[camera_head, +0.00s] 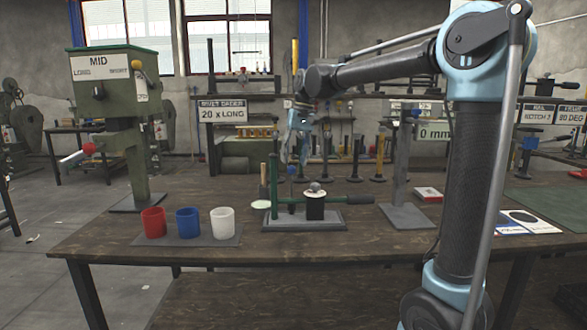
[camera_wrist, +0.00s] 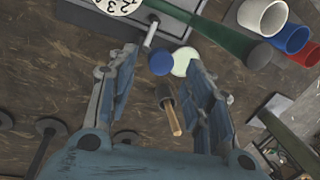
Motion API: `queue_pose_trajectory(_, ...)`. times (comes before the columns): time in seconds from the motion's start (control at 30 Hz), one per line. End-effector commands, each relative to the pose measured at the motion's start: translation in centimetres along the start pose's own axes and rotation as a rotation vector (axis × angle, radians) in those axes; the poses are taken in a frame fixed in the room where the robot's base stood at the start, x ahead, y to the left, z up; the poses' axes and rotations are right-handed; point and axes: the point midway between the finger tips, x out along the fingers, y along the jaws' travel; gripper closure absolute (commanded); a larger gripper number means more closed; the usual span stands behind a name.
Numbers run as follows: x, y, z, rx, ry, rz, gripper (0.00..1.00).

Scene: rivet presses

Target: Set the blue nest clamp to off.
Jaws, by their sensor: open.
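The nest fixture (camera_head: 277,222) stands on the middle of the bench, on a grey base plate with a green post and a long green handle. Its blue knob (camera_head: 291,170) sits on top of a thin rod that looks upright. My gripper (camera_head: 297,158) points down above the fixture, with its fingers close to the knob. In the wrist view the blue knob (camera_wrist: 161,62) shows between the tips of my open gripper (camera_wrist: 163,57), and nothing is held. I cannot tell whether either finger touches the knob. No on/off marking on the clamp is readable.
Red (camera_head: 153,222), blue (camera_head: 187,222) and white (camera_head: 223,221) cups stand on a mat at left. A wooden-handled tool (camera_wrist: 171,110) and pale disc (camera_wrist: 183,60) are beside the knob. The green handle (camera_wrist: 225,38) crosses nearby. A green press (camera_head: 110,90) stands at left.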

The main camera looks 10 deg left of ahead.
Motion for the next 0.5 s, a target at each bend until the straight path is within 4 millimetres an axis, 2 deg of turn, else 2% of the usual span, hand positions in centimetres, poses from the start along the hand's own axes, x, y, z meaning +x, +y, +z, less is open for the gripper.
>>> queue_pose_trajectory(0.2, 2.7, 0.0, 0.0, -0.001, 0.0, 0.0, 0.53)
queue_pose_trajectory(0.5, 3.7, 0.0, 0.0, 0.0, 0.0, 0.0, 0.53)
